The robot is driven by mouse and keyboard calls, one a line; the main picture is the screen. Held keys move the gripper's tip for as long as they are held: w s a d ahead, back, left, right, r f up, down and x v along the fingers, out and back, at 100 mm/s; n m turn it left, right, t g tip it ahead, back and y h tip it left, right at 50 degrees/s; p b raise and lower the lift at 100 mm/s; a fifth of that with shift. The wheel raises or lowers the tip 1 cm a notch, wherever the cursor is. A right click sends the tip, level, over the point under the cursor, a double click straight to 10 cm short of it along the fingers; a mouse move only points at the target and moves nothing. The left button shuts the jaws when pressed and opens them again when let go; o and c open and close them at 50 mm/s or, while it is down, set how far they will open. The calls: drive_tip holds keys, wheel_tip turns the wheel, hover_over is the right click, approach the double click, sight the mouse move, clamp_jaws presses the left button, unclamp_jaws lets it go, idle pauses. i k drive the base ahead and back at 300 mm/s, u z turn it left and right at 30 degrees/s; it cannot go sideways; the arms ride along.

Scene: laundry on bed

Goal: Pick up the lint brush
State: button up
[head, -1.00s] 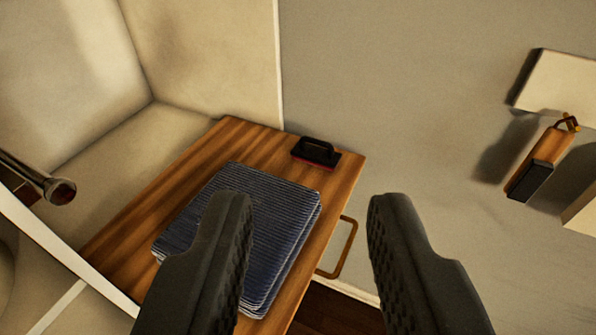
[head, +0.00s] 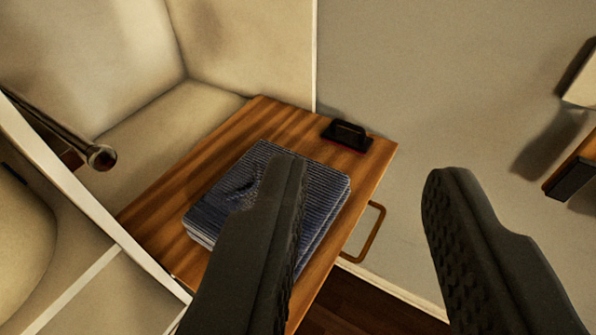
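The lint brush (head: 347,136) looks to be the small black block with a raised handle and a thin red lower edge. It lies at the far right corner of the wooden tabletop (head: 285,120). My gripper (head: 367,174) is open and empty, its two dark ridged fingers wide apart in the foreground. The fingertips appear nearer to the camera than the brush, which shows beyond the gap between them. The left finger hides part of the folded blue striped cloth (head: 325,185).
The cloth lies on the tabletop, left of and nearer than the brush. A grey wall (head: 440,80) stands behind. A wooden-and-black object (head: 575,175) is at the right edge. A dark rod (head: 70,140) is at left.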

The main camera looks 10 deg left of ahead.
sight(353, 142)
drive_tip(key=k, duration=1.3)
drive_tip(key=z, duration=0.5)
drive_tip(key=i, duration=0.8)
drive_tip(key=z, duration=0.65)
drive_tip(key=i, duration=1.3)
drive_tip(key=u, duration=0.65)
drive_tip(key=i, duration=0.95)
drive_tip(key=u, duration=0.85)
drive_tip(key=k, duration=0.75)
